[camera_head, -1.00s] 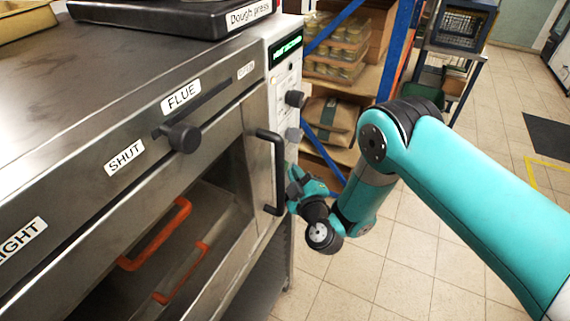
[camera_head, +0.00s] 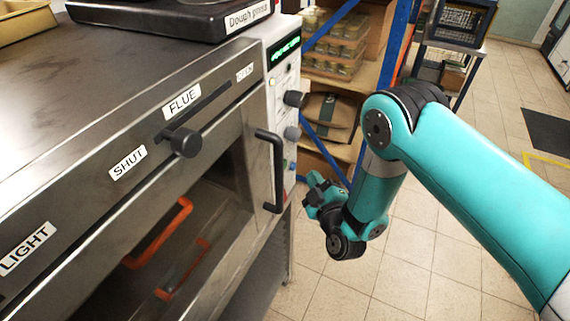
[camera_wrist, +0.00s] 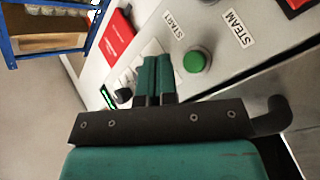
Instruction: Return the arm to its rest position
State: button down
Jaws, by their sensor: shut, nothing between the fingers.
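My gripper (camera_wrist: 154,78) is shut and empty. In the wrist view its two teal fingers lie together, with the oven's control panel (camera_wrist: 225,62) behind them. A green button (camera_wrist: 196,61) labelled START is just right of the fingers. In the head view my gripper (camera_head: 318,188) hangs to the right of the oven's black door handle (camera_head: 272,170), apart from it. The arm is bent at the elbow, with the forearm hanging down over the floor.
The oven (camera_head: 90,115) fills the left, with its FLUE lever (camera_head: 184,140) and orange handles (camera_head: 158,238) inside. A shelf rack with blue posts (camera_head: 396,45) holds jars and sacks behind. Tiled floor (camera_head: 430,255) is free below the arm.

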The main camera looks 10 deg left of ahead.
dwell(0.7)
jog(key=w+d+r+m+g, duration=0.1)
jog(key=w+d+r+g, duration=0.3)
jog(key=r, duration=0.3)
jog(key=s+d+r+m+g+h, duration=0.35)
jog(key=s+d+r+m, duration=0.2)
jog(key=d, duration=0.35)
jog(key=s+d+r+m+g+h, duration=0.35)
jog(key=s+d+r, duration=0.2)
jog(key=d, duration=0.35)
jog(key=s+d+r+m+g, duration=0.3)
jog(key=s+d+m, duration=0.25)
jog(key=s, duration=0.35)
jog(key=s+a+f+n+g+y+b, duration=0.3)
jog(key=s+a+n+b, duration=0.5)
jog(key=a, duration=0.6)
jog(key=s+b, duration=0.2)
jog(key=s, duration=0.1)
jog(key=shift+y+b, duration=0.3)
jog(key=shift+b, duration=0.1)
